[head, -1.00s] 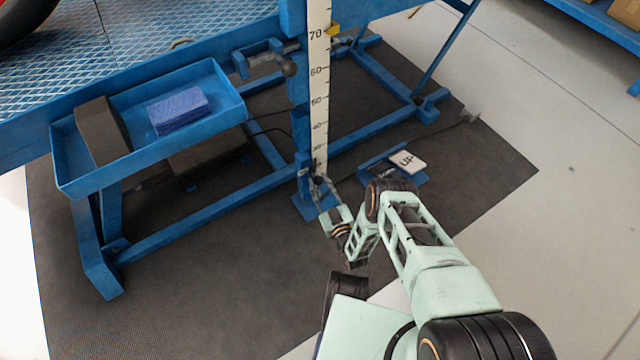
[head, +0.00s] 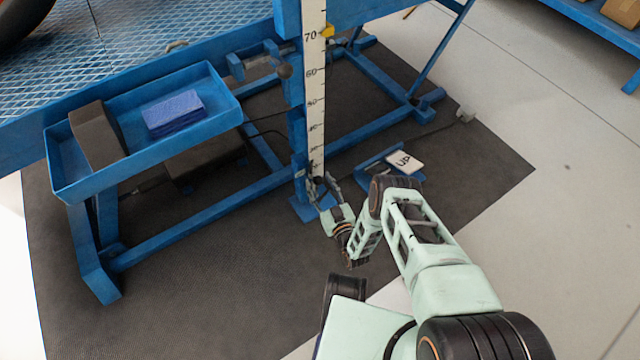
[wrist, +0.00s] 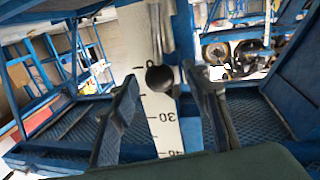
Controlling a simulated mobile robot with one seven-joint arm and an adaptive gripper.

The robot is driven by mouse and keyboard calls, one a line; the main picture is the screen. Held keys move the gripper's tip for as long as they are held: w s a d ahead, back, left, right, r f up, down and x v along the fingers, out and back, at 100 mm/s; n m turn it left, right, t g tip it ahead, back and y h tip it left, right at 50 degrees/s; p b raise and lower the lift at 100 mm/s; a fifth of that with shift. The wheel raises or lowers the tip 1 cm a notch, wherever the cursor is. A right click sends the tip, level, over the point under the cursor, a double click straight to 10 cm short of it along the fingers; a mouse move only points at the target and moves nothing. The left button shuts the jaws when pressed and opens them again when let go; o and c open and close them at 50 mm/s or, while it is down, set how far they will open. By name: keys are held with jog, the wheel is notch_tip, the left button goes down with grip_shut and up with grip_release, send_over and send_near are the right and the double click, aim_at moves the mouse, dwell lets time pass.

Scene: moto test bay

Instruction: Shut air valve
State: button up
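My gripper (head: 327,188) is low at the foot of the white scale post (head: 316,100) in the head view. In the wrist view its two dark fingers (wrist: 160,82) stand apart, open. A dark ball knob (wrist: 161,77) on a metal rod shows between the fingertips, in front of the scale (wrist: 160,112); I cannot tell whether a finger touches it. I cannot tell which part is the air valve.
The blue lift frame (head: 190,223) and its legs surround the post. A blue tray (head: 222,97) with a blue cloth (head: 174,112) and a dark block (head: 98,135) is at left. An UP pedal (head: 404,162) lies right of the gripper. Open floor is at right.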

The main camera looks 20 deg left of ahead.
jog(key=shift+r, duration=0.15)
notch_tip(320, 180, up, 10)
jog(key=shift+f, duration=0.1)
dwell(0.6)
